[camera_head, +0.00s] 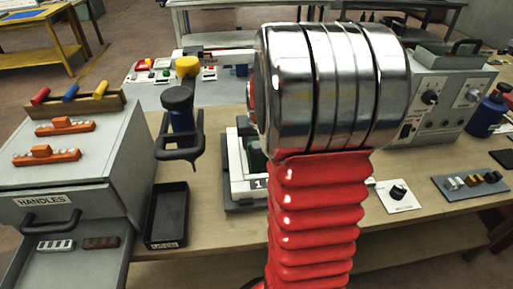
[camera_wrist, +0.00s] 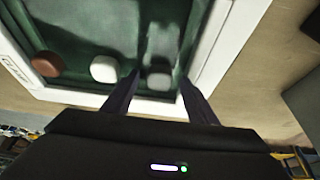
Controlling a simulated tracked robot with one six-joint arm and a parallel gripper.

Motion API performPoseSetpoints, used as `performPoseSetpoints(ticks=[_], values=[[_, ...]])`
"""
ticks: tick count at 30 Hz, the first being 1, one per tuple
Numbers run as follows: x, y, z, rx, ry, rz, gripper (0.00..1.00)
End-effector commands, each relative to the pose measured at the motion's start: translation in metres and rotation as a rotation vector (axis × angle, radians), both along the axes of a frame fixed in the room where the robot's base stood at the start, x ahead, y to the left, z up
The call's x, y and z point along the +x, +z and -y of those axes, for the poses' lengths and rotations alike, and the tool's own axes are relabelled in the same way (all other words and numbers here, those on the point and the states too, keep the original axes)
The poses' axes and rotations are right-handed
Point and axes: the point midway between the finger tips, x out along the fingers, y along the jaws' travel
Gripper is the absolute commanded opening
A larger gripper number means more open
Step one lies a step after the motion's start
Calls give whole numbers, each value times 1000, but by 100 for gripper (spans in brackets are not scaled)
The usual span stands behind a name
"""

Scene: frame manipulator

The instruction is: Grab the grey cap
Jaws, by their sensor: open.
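In the wrist view the grey cap (camera_wrist: 159,79) lies in a green-floored tray with a white frame (camera_wrist: 226,52). A white cap (camera_wrist: 104,68) and a brown cap (camera_wrist: 47,64) lie to its left in a row. My gripper (camera_wrist: 160,84) is open, its two dark fingers reaching to either side of the grey cap. I cannot tell whether they touch it. In the head view my red and chrome arm hides my gripper, the caps and most of the white-framed tray (camera_head: 238,160).
A grey cabinet with a handles drawer (camera_head: 50,200) stands at the left. A black bin (camera_head: 167,215) and a dark blue-black tool (camera_head: 181,125) are left of the tray. A grey control box (camera_head: 437,100) and a knob plate (camera_head: 398,196) are at the right.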

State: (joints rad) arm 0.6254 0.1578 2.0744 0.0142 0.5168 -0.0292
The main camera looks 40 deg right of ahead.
Motion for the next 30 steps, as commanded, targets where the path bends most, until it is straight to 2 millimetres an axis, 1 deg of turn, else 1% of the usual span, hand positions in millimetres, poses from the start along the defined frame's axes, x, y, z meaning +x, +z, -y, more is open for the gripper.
performPoseSetpoints(ticks=[3,4,22,30], values=[[0,0,0,0,0,0,53],[0,0,0,0,0,0,51],[0,0,0,0,0,0,9],[0,2,0,0,-1,1,9]])
